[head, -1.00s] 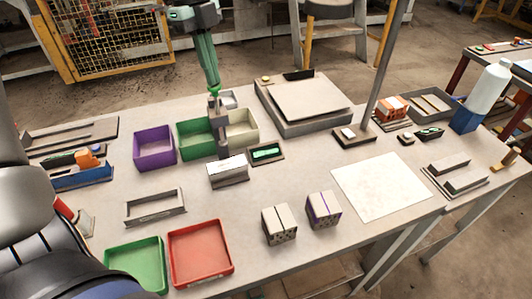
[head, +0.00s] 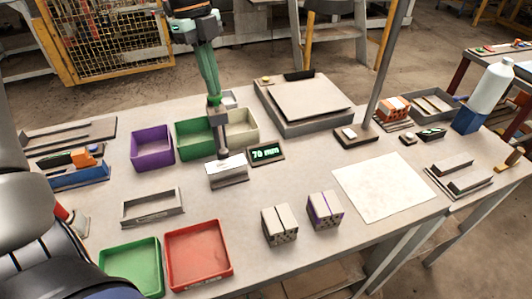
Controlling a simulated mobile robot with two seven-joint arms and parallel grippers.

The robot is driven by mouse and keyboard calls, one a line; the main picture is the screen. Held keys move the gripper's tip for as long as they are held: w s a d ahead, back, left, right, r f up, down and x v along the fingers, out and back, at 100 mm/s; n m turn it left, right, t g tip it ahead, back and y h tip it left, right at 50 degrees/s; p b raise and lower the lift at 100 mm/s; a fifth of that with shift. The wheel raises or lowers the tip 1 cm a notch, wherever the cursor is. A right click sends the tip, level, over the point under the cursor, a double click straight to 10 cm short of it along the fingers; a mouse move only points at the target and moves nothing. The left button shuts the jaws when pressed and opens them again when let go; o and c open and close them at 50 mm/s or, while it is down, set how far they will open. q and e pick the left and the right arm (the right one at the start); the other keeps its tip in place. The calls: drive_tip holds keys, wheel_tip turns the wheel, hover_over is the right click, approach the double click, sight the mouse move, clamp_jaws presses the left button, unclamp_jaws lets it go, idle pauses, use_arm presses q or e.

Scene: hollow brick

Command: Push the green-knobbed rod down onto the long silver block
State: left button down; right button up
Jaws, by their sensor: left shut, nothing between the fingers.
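The long silver block (head: 228,176) lies on the table in front of the green and cream bins. The grey rod (head: 220,135) stands behind its top edge in the picture, and its lower end appears to meet the block's top. The green knob (head: 214,101) is at the rod's upper end. My left gripper (head: 213,95) reaches down from above, shut and empty, with its fingertips at the knob, apparently touching it. The small display (head: 267,153) beside the block reads 70 mm. My right gripper is out of view.
A purple bin (head: 152,148), a green bin (head: 190,140) and a cream bin (head: 243,127) stand close around the rod. Two slotted bricks (head: 279,225) (head: 325,210) and a red tray (head: 199,254) are nearer the front. A white sheet (head: 385,187) lies to the right.

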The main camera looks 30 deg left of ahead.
use_arm(q)
drive_tip(key=shift+f+b, duration=0.5)
drive_tip(key=shift+f, duration=0.35)
drive_tip(key=shift+f+b, duration=0.4)
drive_tip(key=shift+f, duration=0.2)
wheel_tip(320, 180, up, 2)
drive_tip(key=shift+r+p, duration=0.2)
drive_tip(key=shift+p, duration=0.85)
drive_tip(key=shift+r+p, duration=0.55)
drive_tip(key=shift+r, duration=0.1)
wheel_tip(320, 180, up, 3)
drive_tip(key=p, duration=0.3)
drive_tip(key=shift+r, duration=0.2)
